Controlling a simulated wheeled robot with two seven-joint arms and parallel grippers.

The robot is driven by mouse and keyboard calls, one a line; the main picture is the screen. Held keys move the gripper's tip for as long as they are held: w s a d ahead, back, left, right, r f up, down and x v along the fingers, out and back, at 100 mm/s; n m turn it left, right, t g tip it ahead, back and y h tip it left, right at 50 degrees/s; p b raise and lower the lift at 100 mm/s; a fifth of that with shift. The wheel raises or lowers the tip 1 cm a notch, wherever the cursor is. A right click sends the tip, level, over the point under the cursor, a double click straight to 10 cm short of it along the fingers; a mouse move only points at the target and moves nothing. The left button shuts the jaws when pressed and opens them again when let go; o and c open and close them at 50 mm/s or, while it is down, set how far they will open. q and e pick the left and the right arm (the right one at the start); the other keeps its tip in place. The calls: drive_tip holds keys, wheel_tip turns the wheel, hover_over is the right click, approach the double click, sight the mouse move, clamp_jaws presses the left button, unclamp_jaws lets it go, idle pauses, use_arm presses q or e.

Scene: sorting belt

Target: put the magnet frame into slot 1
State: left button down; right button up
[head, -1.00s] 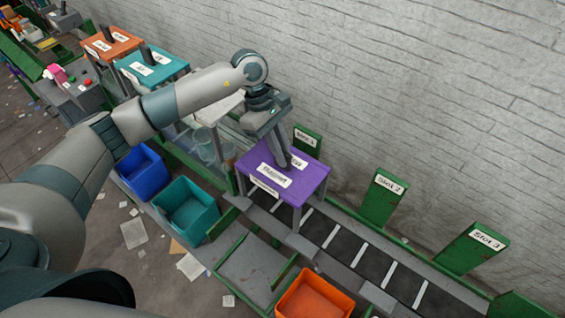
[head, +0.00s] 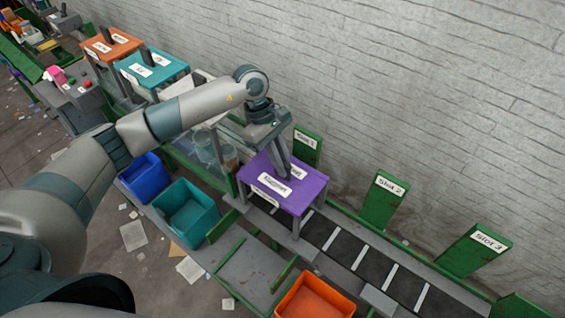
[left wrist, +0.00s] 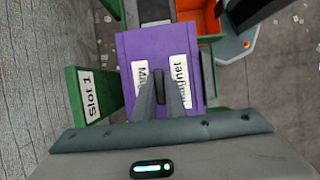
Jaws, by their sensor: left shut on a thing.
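The magnet frame (head: 308,189) is a purple table-like frame with grey legs and white "Magnet" labels. It stands over or just above the belt, beside the green Slot 1 sign (head: 306,147); I cannot tell if its legs touch down. My left gripper (head: 285,176) is shut on its top handle. In the left wrist view the fingers (left wrist: 160,92) close around the dark handle on the purple top (left wrist: 133,48), with the Slot 1 sign (left wrist: 90,97) at the left. My right gripper is out of view.
Slot 2 (head: 384,199) and Slot 3 (head: 474,249) signs stand further right along the dark belt (head: 372,262). Teal (head: 186,209), blue (head: 143,175) and orange (head: 314,298) bins line the near side. Teal (head: 152,68) and orange (head: 113,46) frames stand at upper left. A brick wall is behind.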

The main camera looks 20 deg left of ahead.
use_arm(q)
drive_tip(key=shift+f, duration=0.1)
drive_tip(key=c, duration=1.8)
unclamp_jaws()
drive_tip(key=shift+r, duration=0.25)
drive_tip(key=p+v, duration=0.1)
drive_tip(key=v, duration=1)
drive_tip(key=shift+a+r, duration=0.25)
drive_tip(key=shift+r, duration=0.1)
